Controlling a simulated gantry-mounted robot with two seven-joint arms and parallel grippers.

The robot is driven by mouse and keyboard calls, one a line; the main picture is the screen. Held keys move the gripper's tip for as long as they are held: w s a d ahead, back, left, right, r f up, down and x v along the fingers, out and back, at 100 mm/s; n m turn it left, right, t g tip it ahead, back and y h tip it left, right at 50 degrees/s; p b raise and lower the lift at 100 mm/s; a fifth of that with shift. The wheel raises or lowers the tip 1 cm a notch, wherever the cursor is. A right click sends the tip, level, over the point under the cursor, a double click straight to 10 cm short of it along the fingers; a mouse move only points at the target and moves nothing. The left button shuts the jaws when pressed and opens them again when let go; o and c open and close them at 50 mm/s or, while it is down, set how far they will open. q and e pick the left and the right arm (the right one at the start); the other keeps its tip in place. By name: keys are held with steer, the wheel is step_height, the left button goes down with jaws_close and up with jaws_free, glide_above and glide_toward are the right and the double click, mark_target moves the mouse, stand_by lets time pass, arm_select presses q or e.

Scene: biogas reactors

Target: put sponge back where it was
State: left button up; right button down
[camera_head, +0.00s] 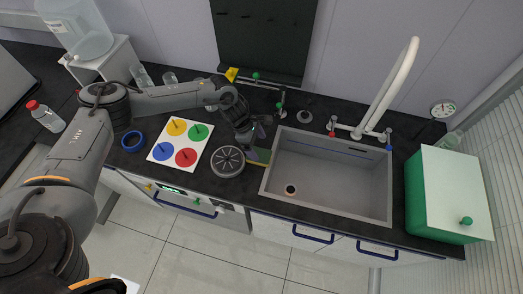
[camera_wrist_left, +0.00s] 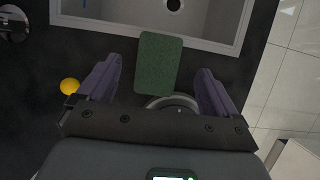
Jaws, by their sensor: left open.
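The green sponge (camera_wrist_left: 157,65) lies flat on the dark counter beside the sink in the left wrist view. In the head view, a small part of the sponge (camera_head: 263,155) shows by the sink's left rim, partly hidden by my left gripper. My left gripper (camera_head: 250,141) is open and points down over the counter. In the left wrist view, its two fingers stand apart on either side of the sponge, with no visible grip on it. My right gripper is not in view.
The grey sink (camera_head: 335,178) lies right of the gripper, with a tall tap (camera_head: 390,88) behind. A round dark slotted object (camera_head: 228,161) stands close to the gripper. A white board with coloured discs (camera_head: 158,156) lies left. A green box (camera_head: 448,190) stands far right.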

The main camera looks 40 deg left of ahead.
arm_select(q)
steer(key=w+v, duration=0.1)
steer(key=v, duration=0.4)
steer(key=s+d+f+n+t+h, duration=0.1)
steer(key=s+d+f+n, duration=0.15)
steer(key=d, duration=0.85)
steer(key=s+d+f+n+t+h, duration=0.1)
steer(key=d+n, duration=0.2)
steer(key=d, duration=0.8)
steer(key=s+d+r+n+t, duration=0.2)
steer(key=d+n, duration=0.3)
steer(key=n, duration=0.1)
steer(key=s+d+r+n+t, duration=0.1)
steer(key=s+d+r+n, duration=0.1)
steer(key=d+n, duration=0.3)
steer(key=s+a+n+g+y, duration=0.1)
steer(key=s+a+n+y, duration=0.2)
steer(key=s+a+n, duration=0.6)
steer(key=s+a+n+g+y, duration=0.2)
steer(key=s+a+n, duration=0.7)
steer(key=n, duration=1.3)
steer(key=shift+f+y, duration=0.2)
steer(key=shift+y, duration=0.3)
steer(key=shift+w+a, duration=0.1)
step_height(320, 180, up, 19)
steer(key=p, duration=1.9)
steer(key=shift+r, duration=0.25)
